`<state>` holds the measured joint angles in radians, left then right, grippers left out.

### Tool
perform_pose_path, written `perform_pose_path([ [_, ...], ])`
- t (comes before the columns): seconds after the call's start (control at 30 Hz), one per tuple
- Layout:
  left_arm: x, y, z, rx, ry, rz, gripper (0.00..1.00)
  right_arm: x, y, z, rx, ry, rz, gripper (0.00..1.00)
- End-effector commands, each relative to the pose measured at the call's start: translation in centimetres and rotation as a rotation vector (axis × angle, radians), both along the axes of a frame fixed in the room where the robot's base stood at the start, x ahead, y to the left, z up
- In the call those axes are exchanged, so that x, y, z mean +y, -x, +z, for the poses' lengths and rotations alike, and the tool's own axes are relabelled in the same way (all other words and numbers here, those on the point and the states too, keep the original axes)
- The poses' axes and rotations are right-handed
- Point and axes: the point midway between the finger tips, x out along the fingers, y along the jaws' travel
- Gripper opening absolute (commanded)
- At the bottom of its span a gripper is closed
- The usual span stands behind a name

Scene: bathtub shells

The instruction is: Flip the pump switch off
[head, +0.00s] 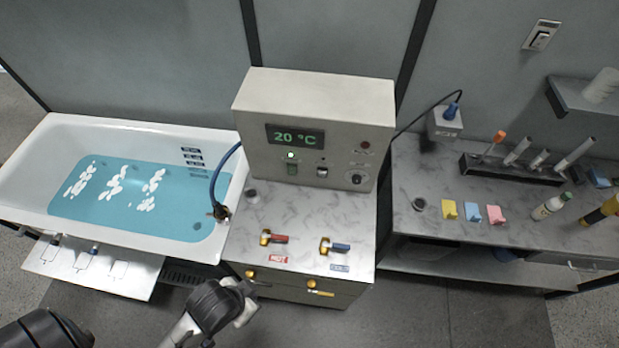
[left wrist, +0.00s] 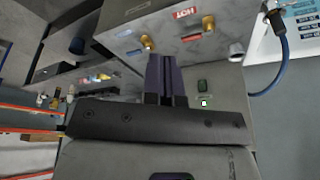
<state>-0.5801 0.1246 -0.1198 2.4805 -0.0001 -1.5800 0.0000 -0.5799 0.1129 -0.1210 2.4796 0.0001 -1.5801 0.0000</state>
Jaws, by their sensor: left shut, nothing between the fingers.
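A beige control box (head: 314,112) stands on the marble-topped cabinet, its display reading 20 °C. I cannot read which is the pump switch. My left gripper (head: 244,301) is low in front of the cabinet, apart from the box. Its dark fingers (left wrist: 167,78) are shut and empty. My right gripper is not in view.
A blue hose (head: 216,180) runs towards the white bathtub (head: 30,180) at left. A side bench (head: 415,240) with bottles is at right. A wall switch (head: 541,36) is upper right.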

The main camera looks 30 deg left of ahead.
Motion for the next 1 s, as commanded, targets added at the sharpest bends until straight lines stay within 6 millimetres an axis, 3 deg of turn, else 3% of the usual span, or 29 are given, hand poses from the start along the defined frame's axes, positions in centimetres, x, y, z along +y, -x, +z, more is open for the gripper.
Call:
perform_pose_path([
  [0.23,-0.2,0.1,-0.2,0.003,0.007,0.002,0.00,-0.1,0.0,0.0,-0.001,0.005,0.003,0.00],
  [0.37,0.4,-2.1,-1.5,-0.053,-0.017,-0.034,0.00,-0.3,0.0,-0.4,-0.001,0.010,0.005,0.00],
  [0.47,1.7,-6.0,-3.6,-0.157,-0.074,-0.107,0.00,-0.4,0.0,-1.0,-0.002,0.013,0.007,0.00],
  [0.7,7.6,-18.2,-9.5,-0.488,-0.407,-0.353,0.00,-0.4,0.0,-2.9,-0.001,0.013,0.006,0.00],
  [0.8,9.7,-22.1,-11.3,-0.585,-0.589,-0.433,0.00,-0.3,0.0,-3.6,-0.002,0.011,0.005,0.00],
  [1.0,12.0,-26.8,-14.0,-0.670,-0.935,-0.534,0.00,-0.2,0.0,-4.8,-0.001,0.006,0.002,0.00],
])
